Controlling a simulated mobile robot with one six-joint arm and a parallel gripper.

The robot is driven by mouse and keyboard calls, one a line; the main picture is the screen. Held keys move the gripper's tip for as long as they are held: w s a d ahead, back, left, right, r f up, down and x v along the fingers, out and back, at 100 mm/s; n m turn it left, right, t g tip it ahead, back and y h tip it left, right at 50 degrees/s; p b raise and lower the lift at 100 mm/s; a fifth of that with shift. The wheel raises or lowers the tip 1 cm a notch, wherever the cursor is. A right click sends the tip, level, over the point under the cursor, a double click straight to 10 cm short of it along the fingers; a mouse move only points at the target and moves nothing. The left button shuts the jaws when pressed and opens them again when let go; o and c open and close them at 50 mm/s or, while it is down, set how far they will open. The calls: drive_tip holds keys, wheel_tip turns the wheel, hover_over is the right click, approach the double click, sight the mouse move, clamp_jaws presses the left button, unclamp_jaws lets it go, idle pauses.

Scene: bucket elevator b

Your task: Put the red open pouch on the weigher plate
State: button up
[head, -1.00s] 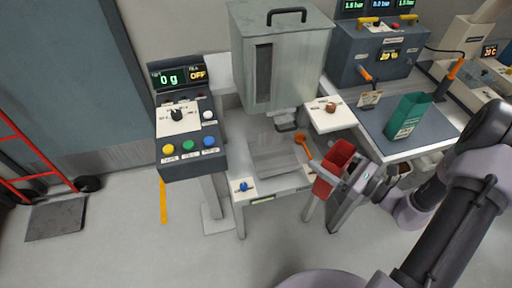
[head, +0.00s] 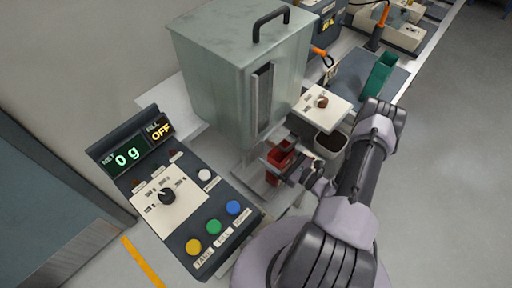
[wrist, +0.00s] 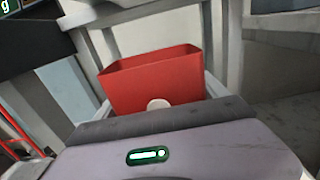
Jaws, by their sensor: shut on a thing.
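The red open pouch (head: 279,156) is upright, mouth up, under the grey hopper's front edge. It also fills the middle of the wrist view (wrist: 155,80). My gripper (head: 294,170) is shut on the pouch from its near right side. The weigher plate (head: 247,178) shows as a grey surface left of and below the pouch, partly hidden by the pouch and the control panel. I cannot tell whether the pouch touches the plate.
The grey hopper (head: 235,80) stands just behind the pouch. The control panel (head: 175,190) reads 0 g and OFF at the left. A dark-filled bin (head: 329,143) stands close on the right.

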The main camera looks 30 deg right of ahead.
drive_tip(key=f+b+x, duration=0.1)
drive_tip(key=b+x, duration=0.1)
drive_tip(key=x, duration=0.6)
drive_tip(key=shift+f, duration=0.25)
drive_tip(key=shift+w+a+f, duration=0.1)
drive_tip(key=shift+a, duration=0.05)
drive_tip(key=shift+f+b, duration=0.15)
drive_tip(key=shift+b, duration=0.15)
drive_tip(key=o, duration=0.9)
drive_tip(key=shift+r, duration=0.2)
